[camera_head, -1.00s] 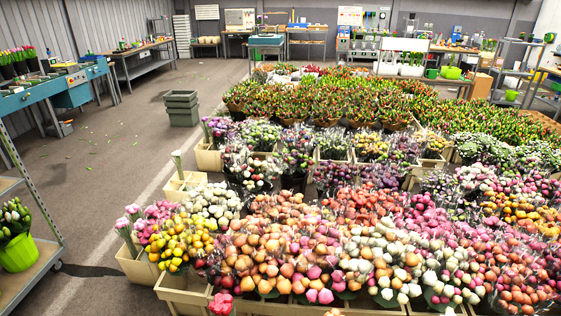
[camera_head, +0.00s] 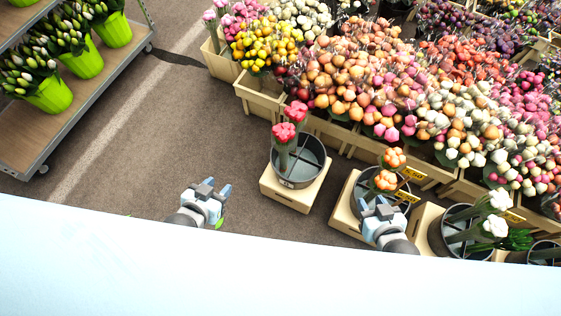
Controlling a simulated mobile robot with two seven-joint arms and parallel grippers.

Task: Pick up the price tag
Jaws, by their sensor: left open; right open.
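Several yellow price tags show in the head view. One tag (camera_head: 413,174) sits on the front of a crate of orange and pink flowers. A second tag (camera_head: 406,196) is at the bucket with orange flowers. A third tag (camera_head: 512,217) is at the right, by the white flowers. The print is too small to read fully. My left gripper (camera_head: 216,188) is open and empty over the bare floor, left of the bucket with red flowers. My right gripper (camera_head: 372,205) is open, in front of the orange-flower bucket, a little left of and below its tag, apparently not touching it.
Round grey buckets (camera_head: 300,165) stand on beige boxes (camera_head: 317,195) in front of the wooden flower crates (camera_head: 262,95). A metal cart (camera_head: 100,95) with green pots (camera_head: 83,62) stands at the left. The floor (camera_head: 185,125) between cart and buckets is clear.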

